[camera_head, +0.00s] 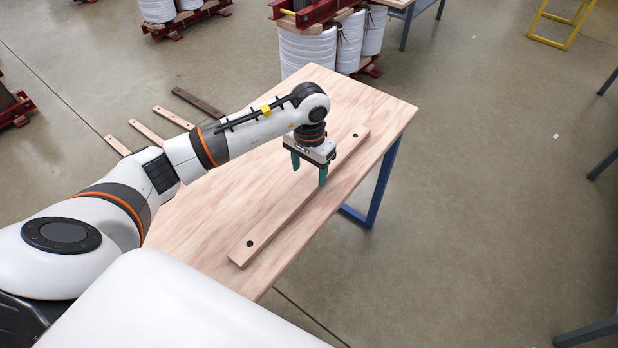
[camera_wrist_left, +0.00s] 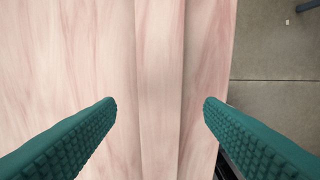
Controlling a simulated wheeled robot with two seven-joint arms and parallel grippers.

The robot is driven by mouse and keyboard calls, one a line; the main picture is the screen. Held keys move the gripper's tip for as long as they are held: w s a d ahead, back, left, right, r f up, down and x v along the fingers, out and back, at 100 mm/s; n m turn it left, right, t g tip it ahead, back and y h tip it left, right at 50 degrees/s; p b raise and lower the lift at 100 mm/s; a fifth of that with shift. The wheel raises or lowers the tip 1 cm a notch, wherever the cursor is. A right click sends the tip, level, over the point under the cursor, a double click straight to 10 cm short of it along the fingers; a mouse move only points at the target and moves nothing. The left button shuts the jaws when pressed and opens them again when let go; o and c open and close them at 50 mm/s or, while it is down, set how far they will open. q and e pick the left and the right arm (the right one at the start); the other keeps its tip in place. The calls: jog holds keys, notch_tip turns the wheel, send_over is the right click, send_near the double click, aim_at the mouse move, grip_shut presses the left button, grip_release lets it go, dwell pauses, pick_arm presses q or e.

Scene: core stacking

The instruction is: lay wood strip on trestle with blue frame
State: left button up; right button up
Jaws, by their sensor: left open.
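A long pale wood strip (camera_head: 285,208) with a dark round spot near each end lies flat along the right side of a pale wooden top (camera_head: 215,205). A blue frame (camera_head: 381,185) shows beneath the top's right side. My left gripper (camera_head: 308,172) is open, pointing down over the strip at about its middle. In the left wrist view, the strip (camera_wrist_left: 160,60) runs lengthwise between the two green fingers, with a gap on each side. The fingers do not visibly touch it. My right gripper is out of view.
Pale strips (camera_head: 146,131) and a dark bar (camera_head: 198,103) lie at the left beyond the top. White coils (camera_head: 308,52) in red frames stand behind. A yellow frame (camera_head: 562,42) is at the far right. The floor to the right is mostly clear.

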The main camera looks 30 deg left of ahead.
aim_at(309, 183)
pick_arm(q)
notch_tip(309, 183, up, 8)
jog(key=shift+b, duration=0.35)
